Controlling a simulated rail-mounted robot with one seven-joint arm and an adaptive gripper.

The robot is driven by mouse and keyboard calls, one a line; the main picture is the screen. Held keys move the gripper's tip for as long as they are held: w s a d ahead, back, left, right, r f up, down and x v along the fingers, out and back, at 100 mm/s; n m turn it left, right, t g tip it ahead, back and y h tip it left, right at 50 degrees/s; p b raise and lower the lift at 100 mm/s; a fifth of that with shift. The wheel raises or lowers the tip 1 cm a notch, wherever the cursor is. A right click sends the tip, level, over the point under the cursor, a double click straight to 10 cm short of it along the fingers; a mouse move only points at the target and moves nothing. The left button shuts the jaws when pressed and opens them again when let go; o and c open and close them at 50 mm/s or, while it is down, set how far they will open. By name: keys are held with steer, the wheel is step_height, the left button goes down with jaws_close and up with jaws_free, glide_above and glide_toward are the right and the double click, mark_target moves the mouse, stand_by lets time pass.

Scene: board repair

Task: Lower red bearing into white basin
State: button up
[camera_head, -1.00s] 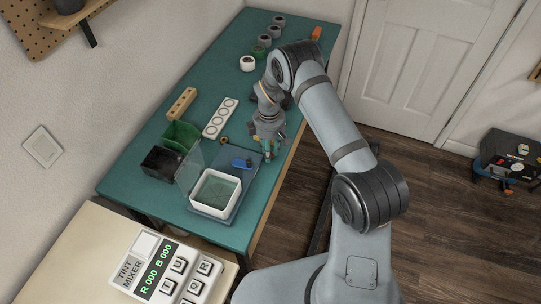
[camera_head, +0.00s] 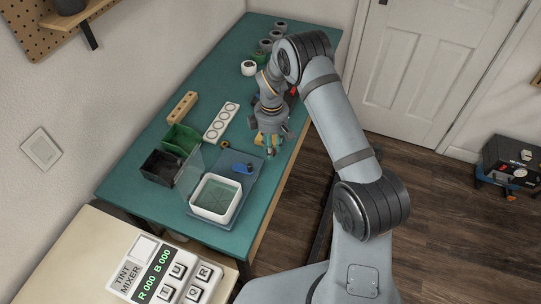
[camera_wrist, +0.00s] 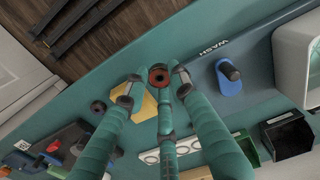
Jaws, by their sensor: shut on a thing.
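My gripper (camera_wrist: 155,80) has long green fingers, shut around a small red bearing (camera_wrist: 158,76) with a dark hole, at the fingertips in the wrist view. In the head view my gripper (camera_head: 270,149) hangs over the bench's right side, above and to the right of the white basin (camera_head: 197,208); the bearing cannot be made out there. The basin is a square white tub with greenish contents, standing on a blue-grey base. Its white wall also shows at the right edge of the wrist view (camera_wrist: 290,50). The bearing is apart from the basin.
A blue piece with a dark knob (camera_wrist: 228,78) sits by the basin near the word WASH. A clear panel (camera_head: 189,172) stands at the basin's left. Green (camera_head: 181,138) and black (camera_head: 160,166) bins lie beyond it. A white strip with round recesses (camera_head: 221,121) lies behind.

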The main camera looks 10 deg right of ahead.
steer(key=s+d+r+b, duration=0.2)
steer(key=s+d+r, duration=0.35)
steer(key=d, duration=0.35)
steer(key=s+a+r, duration=0.2)
steer(key=a+r, duration=0.1)
steer(key=a, duration=0.4)
steer(key=s+a+r, duration=0.2)
steer(key=a+r, duration=0.1)
steer(key=a, duration=0.4)
steer(key=s+a+f+b, duration=0.1)
steer(key=s+a, duration=0.1)
steer(key=a, duration=0.5)
steer(key=s+a+f+b, duration=0.1)
steer(key=a+f+b, duration=0.1)
steer(key=a, duration=0.6)
steer(key=shift+s+a, duration=0.25)
steer(key=shift+s, duration=0.15)
steer(key=shift+f+b, duration=2.2)
steer(key=shift+f, duration=0.3)
steer(key=shift+f+b, duration=1.1)
steer(key=shift+f, duration=0.1)
steer(key=o, duration=1.1)
